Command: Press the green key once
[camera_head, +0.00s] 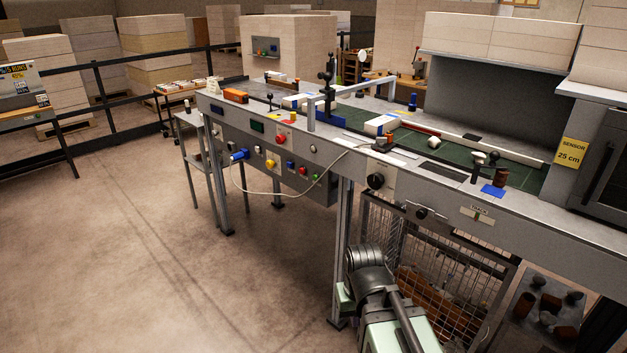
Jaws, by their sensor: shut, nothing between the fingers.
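The green key (315,178) looks like a small round button at the right end of a row on the grey front panel (325,193) of the long bench. A red button (303,170) and a blue button (290,164) sit to its left, with a yellow button (270,163) further left. Part of my arm rises at the bottom centre, below and right of the panel and apart from the green key. I cannot make out my gripper's fingers in this view.
A white cable (262,193) loops from a blue plug (238,155) below the buttons to the bench top. A bench leg (342,225) and a wire-mesh cage (410,235) stand near my arm. The floor (130,260) at left is clear.

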